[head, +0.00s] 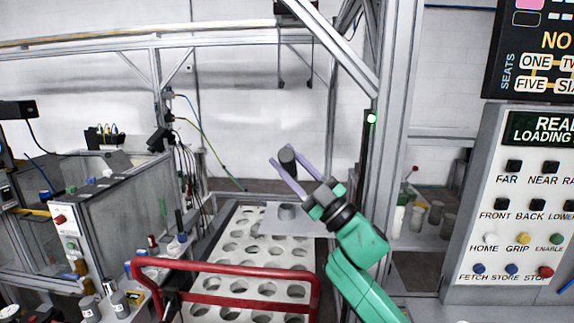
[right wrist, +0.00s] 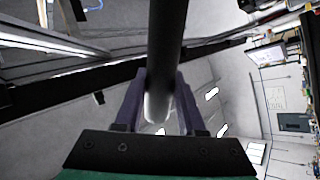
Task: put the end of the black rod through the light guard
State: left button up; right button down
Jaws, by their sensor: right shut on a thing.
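My right gripper (head: 281,155) is raised over the back of the perforated tray and is shut on the black rod (head: 288,162). In the head view the rod shows as a short dark cylinder between the purple fingers, seen nearly end-on. In the right wrist view the rod (right wrist: 166,45) runs up out of the picture from between the fingers (right wrist: 158,92). The light guard (head: 367,150) is a dark upright post with a lit green lamp on top, on the metal frame. In the head view, the rod is left of the post and apart from it. My left gripper is not in view.
A white tray with round holes (head: 235,247) lies below, with a red rail (head: 225,267) in front. A thick metal frame post (head: 400,110) stands right of the guard. A button panel (head: 520,210) is at the right. Cables and a grey cabinet (head: 125,210) are at the left.

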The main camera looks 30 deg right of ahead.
jog(key=w+d, duration=0.2)
jog(key=w, duration=0.1)
jog(key=w+d+p, duration=0.1)
jog(key=w+d, duration=0.1)
jog(key=w, duration=0.1)
jog(key=w+d+p, duration=0.1)
jog(key=w+d, duration=0.1)
jog(key=w, duration=0.1)
jog(key=shift+w+d+r, duration=0.1)
jog(key=shift+w+d, duration=0.1)
jog(key=shift+d, duration=0.1)
jog(key=shift+w+d, duration=0.3)
jog(key=shift+w, duration=0.3)
jog(key=s+a+b, duration=0.1)
jog(key=s+a, duration=0.1)
jog(key=s, duration=0.1)
jog(key=s+a, duration=0.2)
jog(key=s, duration=0.2)
jog(key=s+a+b, duration=0.1)
jog(key=s+a, duration=0.2)
jog(key=s, duration=0.1)
jog(key=shift+s+a+b, duration=0.1)
jog(key=shift+s+b, duration=0.05)
jog(key=shift+b, duration=0.15)
jog(key=shift+s+a, duration=0.2)
jog(key=shift+s, duration=0.2)
jog(key=shift+w, duration=0.1)
